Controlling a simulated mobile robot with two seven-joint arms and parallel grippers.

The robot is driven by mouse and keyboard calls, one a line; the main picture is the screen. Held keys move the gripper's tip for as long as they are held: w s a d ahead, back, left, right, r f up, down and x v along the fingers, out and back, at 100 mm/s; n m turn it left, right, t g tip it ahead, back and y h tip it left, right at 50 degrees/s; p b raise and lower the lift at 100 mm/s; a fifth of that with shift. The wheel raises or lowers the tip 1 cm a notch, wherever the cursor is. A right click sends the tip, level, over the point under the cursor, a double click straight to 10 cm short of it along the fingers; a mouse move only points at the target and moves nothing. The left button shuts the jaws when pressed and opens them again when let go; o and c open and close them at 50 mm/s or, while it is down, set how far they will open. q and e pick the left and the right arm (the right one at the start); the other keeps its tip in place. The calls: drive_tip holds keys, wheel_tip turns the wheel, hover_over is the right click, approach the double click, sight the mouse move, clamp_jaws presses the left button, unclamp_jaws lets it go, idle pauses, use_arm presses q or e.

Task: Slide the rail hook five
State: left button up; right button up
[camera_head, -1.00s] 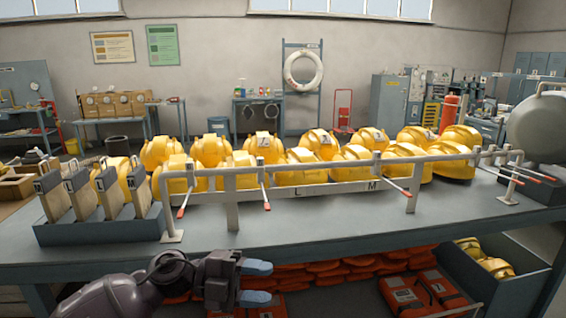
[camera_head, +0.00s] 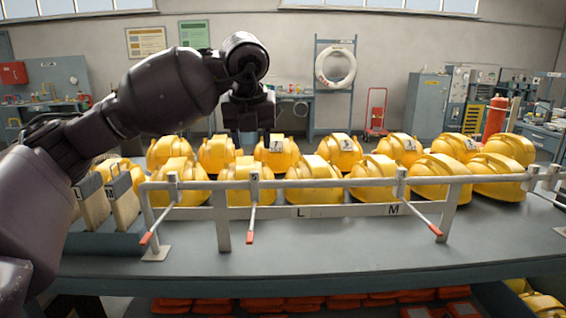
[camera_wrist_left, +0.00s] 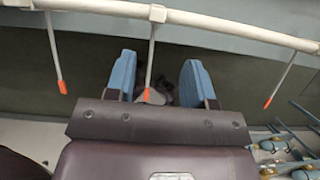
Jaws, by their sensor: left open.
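A white rail (camera_head: 330,184) runs along the near side of the table, with several red-tipped hooks on it. The second hook from the left (camera_head: 252,212) carries a small tag that seems to read 5. My left arm arches in from the left, and its hand (camera_head: 247,112) points down above the table, over that hook in the picture. In the left wrist view my left gripper (camera_wrist_left: 158,80) is open, with blue fingers on either side of an orange-tipped hook (camera_wrist_left: 151,55). I cannot tell whether either finger touches it. The right gripper is out of view.
Two rows of yellow helmets (camera_head: 436,170) stand behind the rail. Grey holders with upright boards (camera_head: 92,205) are at the left end, partly behind my arm. Other hooks (camera_head: 420,215) hang to either side. The table's front strip (camera_head: 340,250) is clear.

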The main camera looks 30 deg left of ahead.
sight(254, 172)
use_arm(q)
drive_tip(key=x, duration=0.5)
drive_tip(key=a+x, duration=0.1)
drive_tip(key=x, duration=0.2)
drive_tip(key=shift+w+f+b, duration=0.2)
drive_tip(key=shift+w+b, duration=0.15)
drive_tip(key=shift+w+f, duration=0.2)
drive_tip(key=shift+f, duration=0.3)
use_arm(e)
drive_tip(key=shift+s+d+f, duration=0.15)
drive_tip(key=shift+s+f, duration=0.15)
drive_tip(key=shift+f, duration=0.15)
use_arm(q)
drive_tip(key=shift+c, duration=0.3)
clamp_jaws()
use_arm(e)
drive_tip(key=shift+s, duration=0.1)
